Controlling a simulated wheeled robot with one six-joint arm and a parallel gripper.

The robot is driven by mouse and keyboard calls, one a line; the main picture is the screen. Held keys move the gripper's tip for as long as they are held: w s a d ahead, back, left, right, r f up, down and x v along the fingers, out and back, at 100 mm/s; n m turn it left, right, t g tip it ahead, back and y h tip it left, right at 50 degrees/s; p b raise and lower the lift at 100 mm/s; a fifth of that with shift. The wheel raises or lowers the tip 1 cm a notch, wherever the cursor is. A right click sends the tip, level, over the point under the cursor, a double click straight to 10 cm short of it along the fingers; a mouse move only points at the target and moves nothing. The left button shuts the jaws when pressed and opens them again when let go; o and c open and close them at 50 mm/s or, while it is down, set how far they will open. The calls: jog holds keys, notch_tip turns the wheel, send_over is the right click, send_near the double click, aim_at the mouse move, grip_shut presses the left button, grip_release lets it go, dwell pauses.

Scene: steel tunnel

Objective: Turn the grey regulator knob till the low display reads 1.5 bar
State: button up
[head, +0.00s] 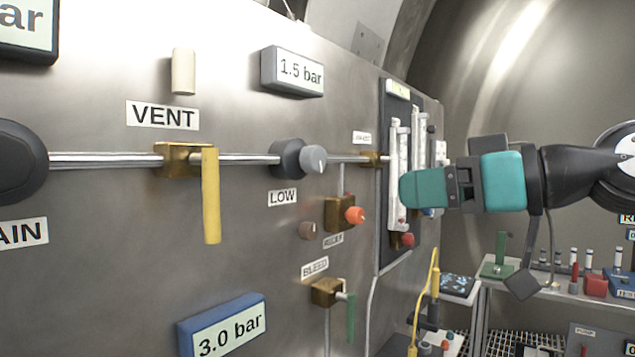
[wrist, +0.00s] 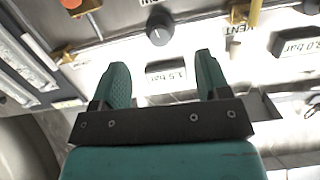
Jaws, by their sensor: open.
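The grey regulator knob (head: 313,159) sits on a dark round body on the horizontal pipe, above the LOW label (head: 282,197). The low display (head: 292,72) above it reads 1.5 bar. My gripper (head: 405,189) is to the right of the knob in the head view, apart from it, in front of the flow tubes. In the wrist view the teal fingers (wrist: 160,80) are spread with nothing between them. The knob (wrist: 159,29) shows beyond and between the fingertips there, and the low display (wrist: 166,73) shows between the fingers.
A yellow VENT lever (head: 211,195) hangs left of the knob. An orange relief knob (head: 355,215) and a green bleed lever (head: 351,317) are below right. A blue-framed display (head: 222,328) reads 3.0 bar. A shelf (head: 560,287) with small items stands at right.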

aim_at(320, 159)
jog(key=shift+t+y, duration=0.6)
jog(key=r+p+x, duration=0.1)
jog(key=p+x, duration=0.1)
jog(key=x, duration=0.3)
jog(key=r+p+x, duration=0.1)
jog(key=p+x, duration=0.1)
jog(key=x, duration=0.3)
jog(key=w+r+p+x, duration=0.1)
jog(key=p+x, duration=0.1)
jog(key=x, duration=0.3)
jog(key=shift+w+d+r, duration=0.1)
jog(key=shift+d+r, duration=0.1)
jog(key=shift+x, duration=0.75)
jog(key=shift+f, duration=0.1)
jog(key=shift+c, duration=0.4)
jog(key=c, duration=0.8)
jog(key=shift+f, duration=0.1)
jog(key=shift+c, duration=0.2)
jog(key=shift+m+b, duration=0.3)
